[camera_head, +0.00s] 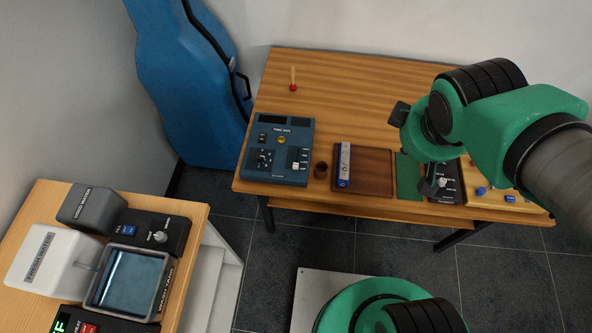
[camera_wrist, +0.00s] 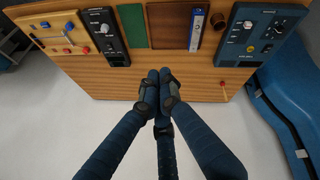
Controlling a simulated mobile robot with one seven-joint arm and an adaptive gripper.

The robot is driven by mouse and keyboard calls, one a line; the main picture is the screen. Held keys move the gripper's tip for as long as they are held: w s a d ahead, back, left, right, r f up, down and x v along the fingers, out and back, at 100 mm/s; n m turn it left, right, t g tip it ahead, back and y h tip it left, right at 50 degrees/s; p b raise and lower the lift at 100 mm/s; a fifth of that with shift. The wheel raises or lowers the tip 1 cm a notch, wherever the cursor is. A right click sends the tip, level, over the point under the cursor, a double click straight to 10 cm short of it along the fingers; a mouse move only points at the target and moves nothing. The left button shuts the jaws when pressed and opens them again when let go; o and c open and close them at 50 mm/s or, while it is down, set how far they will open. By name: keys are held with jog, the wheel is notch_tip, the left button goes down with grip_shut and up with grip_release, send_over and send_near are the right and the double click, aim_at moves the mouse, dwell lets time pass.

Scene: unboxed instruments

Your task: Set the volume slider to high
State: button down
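A blue control box (camera_head: 280,150) stands at the left of the wooden table. It has a dark knob (camera_head: 264,158), a round yellow part (camera_head: 282,140) and a pale slider-like cap (camera_head: 298,166) at its lower right. Its small labels are too blurred to read, so I cannot confirm which control is the volume slider. The box also shows at the upper right of the wrist view (camera_wrist: 258,28). My gripper (camera_wrist: 160,74) shows in the wrist view with its fingertips together and nothing between them. It is apart from the box. In the head view my arm hides its fingers.
A brown tray (camera_head: 375,171) with a blue-white binder-like object (camera_head: 344,165), a small brown cup (camera_head: 320,170), a green mat (camera_head: 407,176) and a black panel (camera_head: 444,186) line the front. A red-based stick (camera_head: 293,86) stands behind. A blue case (camera_head: 190,75) leans left. The table's back is largely clear.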

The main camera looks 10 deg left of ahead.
aim_at(297, 175)
jog(key=w+a+f+n+p, duration=0.4)
jog(key=a+f+n, duration=0.5)
jog(key=a+n, duration=0.5)
jog(key=s+a+f+n+p, duration=0.1)
jog(key=s+a+f+n, duration=0.2)
jog(key=n, duration=0.4)
jog(key=s+a+f+n+y+p, duration=0.1)
jog(key=s+a+f+n+p, duration=0.1)
jog(key=a+f+n, duration=0.4)
jog(key=shift+s+a+n+g+p, duration=0.3)
jog(key=shift+s+a+n, duration=0.3)
jog(key=shift+s+a, duration=0.1)
jog(key=b+x, duration=0.2)
jog(key=x, duration=0.1)
jog(key=w+b+x, duration=0.1)
jog(key=x, duration=0.3)
jog(key=w+r+b+x, duration=0.1)
jog(key=b+x, duration=0.1)
jog(key=x, duration=0.2)
jog(key=shift+b, duration=0.3)
jog(key=shift+w, duration=0.85)
